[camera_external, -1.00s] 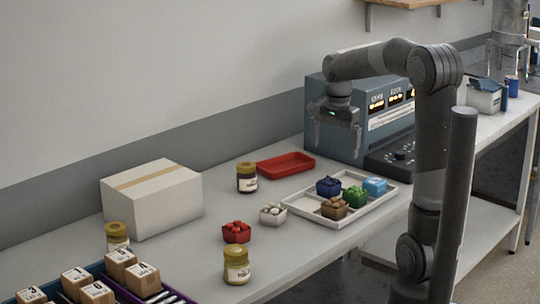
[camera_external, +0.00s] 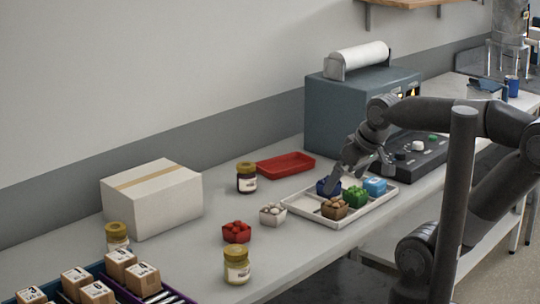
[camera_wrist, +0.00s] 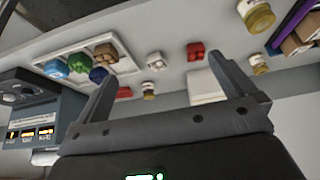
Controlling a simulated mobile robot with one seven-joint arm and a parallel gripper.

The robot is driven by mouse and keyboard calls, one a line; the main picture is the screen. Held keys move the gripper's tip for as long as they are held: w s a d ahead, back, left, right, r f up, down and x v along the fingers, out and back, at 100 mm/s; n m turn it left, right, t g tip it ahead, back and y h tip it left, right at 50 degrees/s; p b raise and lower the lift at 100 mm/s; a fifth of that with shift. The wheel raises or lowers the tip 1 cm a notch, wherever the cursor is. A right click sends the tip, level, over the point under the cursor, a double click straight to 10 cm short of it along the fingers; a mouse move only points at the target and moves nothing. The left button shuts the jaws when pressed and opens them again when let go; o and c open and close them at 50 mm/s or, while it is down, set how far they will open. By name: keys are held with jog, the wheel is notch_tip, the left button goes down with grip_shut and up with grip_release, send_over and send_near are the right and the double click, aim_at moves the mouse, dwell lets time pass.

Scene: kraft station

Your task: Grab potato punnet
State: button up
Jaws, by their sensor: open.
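The potato punnet is a small brown tub of tan potatoes (camera_external: 334,208). It sits upright in the front part of a white tray (camera_external: 301,208). It also shows at upper left in the wrist view (camera_wrist: 105,53). In the tray beside it are a dark blue punnet (camera_external: 323,188), a green punnet (camera_external: 354,196) and a light blue punnet (camera_external: 375,187). My gripper (camera_external: 360,181) is open and empty, tilted over the back of the tray, above and behind the potato punnet. Its spread fingers also show in the wrist view (camera_wrist: 166,68). One finger partly overlaps the dark blue punnet in the external view; contact is unclear.
A mushroom-like white punnet (camera_external: 272,214), a red punnet (camera_external: 236,232) and several jars, one dark (camera_external: 247,178), stand left of the tray. A red tray (camera_external: 285,164) lies behind it. A blue-grey machine (camera_external: 340,110) and black control panel (camera_external: 415,150) stand behind and right.

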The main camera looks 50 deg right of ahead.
jog(key=c, duration=0.8)
jog(key=g, duration=0.5)
send_near(335, 201)
jog(key=shift+s+a, duration=0.1)
jog(key=shift+a, duration=0.5)
jog(key=shift+d+f+g, duration=0.2)
jog(key=shift+f+g, duration=0.05)
jog(key=shift+g, duration=0.05)
jog(key=f, duration=1)
jog(key=shift+w+d+f, duration=0.25)
jog(key=shift+f, duration=0.1)
